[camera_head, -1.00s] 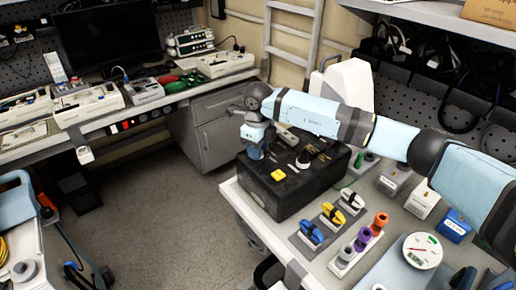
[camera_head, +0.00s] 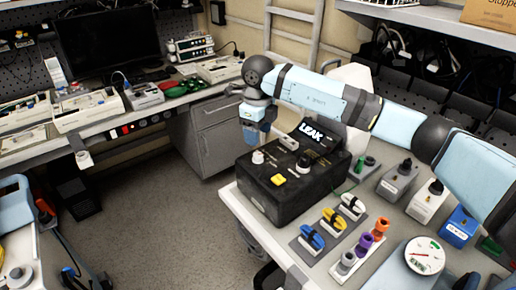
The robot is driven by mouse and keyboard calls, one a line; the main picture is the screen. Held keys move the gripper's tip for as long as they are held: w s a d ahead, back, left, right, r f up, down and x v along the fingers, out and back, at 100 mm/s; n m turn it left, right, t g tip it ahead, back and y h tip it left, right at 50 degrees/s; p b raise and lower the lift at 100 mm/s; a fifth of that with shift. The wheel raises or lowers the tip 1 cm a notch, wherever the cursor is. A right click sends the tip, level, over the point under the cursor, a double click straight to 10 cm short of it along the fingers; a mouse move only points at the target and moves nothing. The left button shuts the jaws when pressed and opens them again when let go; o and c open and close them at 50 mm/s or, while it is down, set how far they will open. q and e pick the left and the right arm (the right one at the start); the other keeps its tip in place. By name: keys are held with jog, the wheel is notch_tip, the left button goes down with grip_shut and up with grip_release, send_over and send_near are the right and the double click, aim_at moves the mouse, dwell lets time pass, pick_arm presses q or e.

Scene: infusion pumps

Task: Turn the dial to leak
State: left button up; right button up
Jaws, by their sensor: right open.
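The black device box (camera_head: 265,200) stands on the near bench, with its raised screen (camera_head: 313,132) reading "LEAK" in white letters. On its top are a light-coloured round knob (camera_head: 258,157), a dark knob (camera_head: 303,163) with a pale pointer or marking, a yellow button (camera_head: 278,181) and a small grey part (camera_head: 289,142). I cannot tell which knob is the dial of the task. My right gripper (camera_head: 249,139) points down above and slightly behind the light knob, apart from it. It is open and appears empty; its fingers are small and partly unclear. My left gripper is out of view.
In front of the box are blue, yellow and white clamps (camera_head: 334,219) and a rack of purple, orange and grey knobs (camera_head: 365,244). A round gauge (camera_head: 424,255) sits at right. My right arm spans above the bench. Floor at left is open.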

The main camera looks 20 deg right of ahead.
notch_tip(320, 180, up, 6)
jog(key=shift+r, duration=0.25)
